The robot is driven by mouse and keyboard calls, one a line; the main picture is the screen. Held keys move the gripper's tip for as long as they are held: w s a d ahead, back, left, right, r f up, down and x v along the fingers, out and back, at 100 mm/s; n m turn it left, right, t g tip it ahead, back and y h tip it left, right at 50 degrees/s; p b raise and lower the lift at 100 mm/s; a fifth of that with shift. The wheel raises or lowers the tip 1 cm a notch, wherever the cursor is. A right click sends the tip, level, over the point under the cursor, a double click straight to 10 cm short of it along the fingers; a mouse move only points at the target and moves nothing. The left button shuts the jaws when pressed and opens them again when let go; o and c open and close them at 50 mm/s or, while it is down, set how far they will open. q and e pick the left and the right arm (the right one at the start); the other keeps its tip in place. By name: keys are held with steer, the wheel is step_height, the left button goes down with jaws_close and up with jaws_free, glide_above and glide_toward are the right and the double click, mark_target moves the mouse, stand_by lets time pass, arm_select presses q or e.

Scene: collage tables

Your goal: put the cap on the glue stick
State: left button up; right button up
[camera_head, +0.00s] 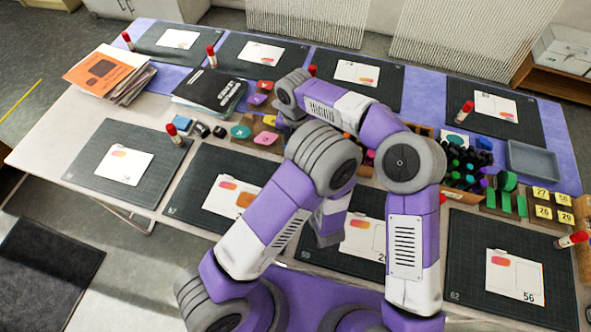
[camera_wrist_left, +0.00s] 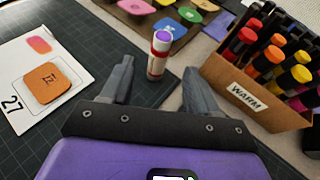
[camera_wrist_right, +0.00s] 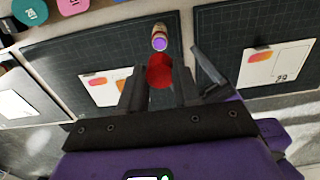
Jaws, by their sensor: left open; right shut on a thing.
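The glue stick (camera_wrist_left: 159,55) stands upright and uncapped on a dark mat, its purple glue top showing. My left gripper (camera_wrist_left: 157,78) is open, with its fingers on either side of the near space and the stick just beyond the tips, apart from them. My right gripper (camera_wrist_right: 160,76) is shut on the red cap (camera_wrist_right: 159,70). In the right wrist view the glue stick (camera_wrist_right: 159,37) shows just beyond the cap; I cannot tell the exact gap. In the head view my arms hide both grippers, the stick and the cap.
A cardboard box of markers labelled WARM (camera_wrist_left: 245,87) stands right of the stick. A card with an orange tile (camera_wrist_left: 43,82) lies to the left. Other capped glue sticks, such as one (camera_head: 175,134), stand on nearby mats. A black book (camera_head: 210,90) lies at the back.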

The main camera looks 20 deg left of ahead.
arm_select(q)
steer(key=x, duration=0.9)
steer(key=shift+w+a+f, duration=0.2)
steer(key=shift+w, duration=0.1)
jaws_close()
